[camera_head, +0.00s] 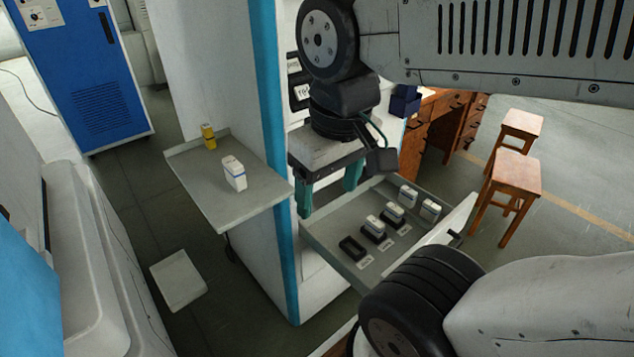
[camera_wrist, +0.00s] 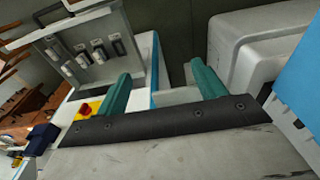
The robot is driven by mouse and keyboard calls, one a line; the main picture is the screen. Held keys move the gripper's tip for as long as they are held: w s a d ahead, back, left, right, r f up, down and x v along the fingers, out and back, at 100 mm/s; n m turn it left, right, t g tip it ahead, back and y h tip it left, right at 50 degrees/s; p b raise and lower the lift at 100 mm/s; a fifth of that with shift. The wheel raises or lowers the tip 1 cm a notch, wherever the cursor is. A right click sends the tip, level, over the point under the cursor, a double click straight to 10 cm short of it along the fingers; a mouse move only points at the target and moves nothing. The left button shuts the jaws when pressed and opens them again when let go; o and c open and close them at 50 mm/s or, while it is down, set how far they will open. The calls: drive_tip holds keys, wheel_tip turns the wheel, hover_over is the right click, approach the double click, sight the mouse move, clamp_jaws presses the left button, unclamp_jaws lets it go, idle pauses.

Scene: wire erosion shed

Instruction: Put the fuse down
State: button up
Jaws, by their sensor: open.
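A white fuse with a blue band (camera_head: 234,174) stands upright on the grey side shelf (camera_head: 225,205). My gripper (camera_head: 328,194) is open, with its two green fingers apart and nothing seen between them. It hangs over the back left part of an open drawer (camera_head: 325,243), to the right of the shelf and apart from the white fuse. Several white fuses (camera_head: 374,225) stand in the drawer, some in black holders. The front left holder (camera_head: 352,248) is empty. In the wrist view the drawer (camera_wrist: 112,20) shows at upper left, beyond the green fingers (camera_wrist: 160,84).
A small yellow object (camera_head: 208,136) stands at the back of the shelf. The shelf's front left part is bare. A cabinet with a blue edge (camera_head: 285,240) rises between shelf and drawer. Two wooden stools (camera_head: 515,172) stand at the right.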

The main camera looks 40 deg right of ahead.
drive_tip(key=m+g, duration=0.2)
drive_tip(key=m, duration=1.1)
approach(232, 162)
drive_tip(key=s+f, duration=0.1)
drive_tip(key=f, duration=0.1)
drive_tip(key=s+f, duration=0.2)
drive_tip(key=f, duration=0.1)
drive_tip(key=shift+a+f, duration=0.15)
drive_tip(key=shift+f, duration=0.2)
drive_tip(key=w+m, duration=0.1)
drive_tip(key=w+r+m, duration=0.1)
drive_tip(key=m, duration=0.1)
drive_tip(key=shift+w+r+t, duration=0.1)
drive_tip(key=shift+w+t, duration=0.05)
drive_tip(key=shift+t, duration=0.15)
drive_tip(key=shift+a+m, duration=0.1)
drive_tip(key=shift+m, duration=0.5)
drive_tip(key=shift+w+m, duration=0.1)
drive_tip(key=shift+m, duration=0.2)
drive_tip(key=shift+f, duration=0.25)
drive_tip(key=f, duration=0.7)
drive_tip(key=shift+d+f, duration=0.1)
drive_tip(key=shift+d, duration=0.2)
